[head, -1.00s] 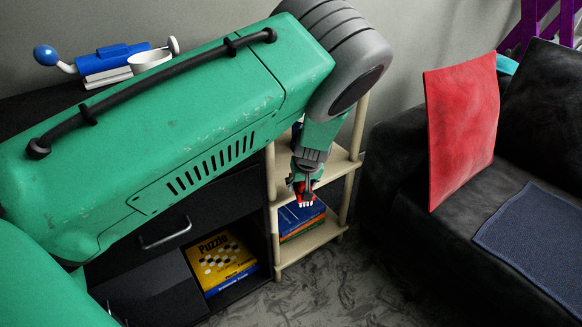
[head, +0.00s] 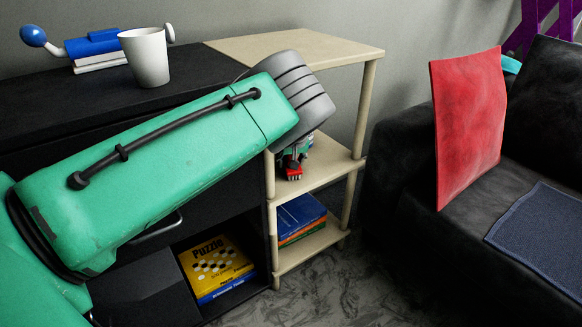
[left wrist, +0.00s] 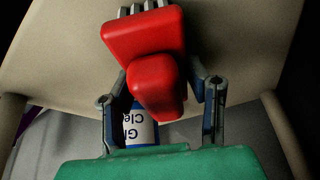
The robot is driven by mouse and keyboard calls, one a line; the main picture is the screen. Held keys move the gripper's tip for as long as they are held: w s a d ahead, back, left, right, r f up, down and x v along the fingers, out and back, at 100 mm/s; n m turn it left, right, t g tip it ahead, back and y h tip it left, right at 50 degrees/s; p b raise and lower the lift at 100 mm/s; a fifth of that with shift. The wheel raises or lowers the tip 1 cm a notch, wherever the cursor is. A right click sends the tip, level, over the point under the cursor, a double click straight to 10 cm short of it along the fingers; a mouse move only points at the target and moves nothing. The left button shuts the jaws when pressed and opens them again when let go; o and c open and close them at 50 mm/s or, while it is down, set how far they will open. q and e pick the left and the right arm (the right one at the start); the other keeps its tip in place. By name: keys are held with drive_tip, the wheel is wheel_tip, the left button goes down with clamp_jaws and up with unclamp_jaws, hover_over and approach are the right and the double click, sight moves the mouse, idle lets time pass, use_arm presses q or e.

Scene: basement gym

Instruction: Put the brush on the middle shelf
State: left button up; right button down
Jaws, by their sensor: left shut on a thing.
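The brush is red with pale bristles; its small red end (head: 294,174) shows below my left gripper (head: 297,157) in the head view. In the left wrist view the red brush (left wrist: 148,45) fills the upper middle, bristles at the top edge, with my left gripper's fingers shut on it. The beige shelf unit has a middle shelf (head: 325,160); the gripper and brush are over or just at its front left part. I cannot tell whether the brush touches the board. My right gripper is not in view.
A bottle with a white and blue label (left wrist: 141,130) is behind the brush. Blue books (head: 300,212) lie on the bottom shelf. A black cabinet (head: 120,95) stands left, bearing a white cup (head: 146,58). A black sofa (head: 400,160) stands right. The middle shelf's right part is clear.

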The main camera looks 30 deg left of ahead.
use_arm(q)
drive_tip(key=shift+d, duration=0.65)
drive_tip(key=shift+f, duration=0.1)
drive_tip(key=o, duration=1.4)
drive_tip(key=shift+a, duration=0.25)
drive_tip(key=shift+o, duration=0.2)
drive_tip(key=shift+a+f, duration=0.15)
drive_tip(key=shift+a, duration=0.15)
drive_tip(key=p+v, duration=0.3)
drive_tip(key=v, duration=0.4)
drive_tip(key=shift+w+d, duration=0.2)
drive_tip(key=s+d+f+p, duration=0.1)
drive_tip(key=s+d+p, duration=0.3)
drive_tip(key=s+d, duration=0.4)
drive_tip(key=shift+d+f, duration=0.15)
drive_tip(key=shift+d, duration=0.05)
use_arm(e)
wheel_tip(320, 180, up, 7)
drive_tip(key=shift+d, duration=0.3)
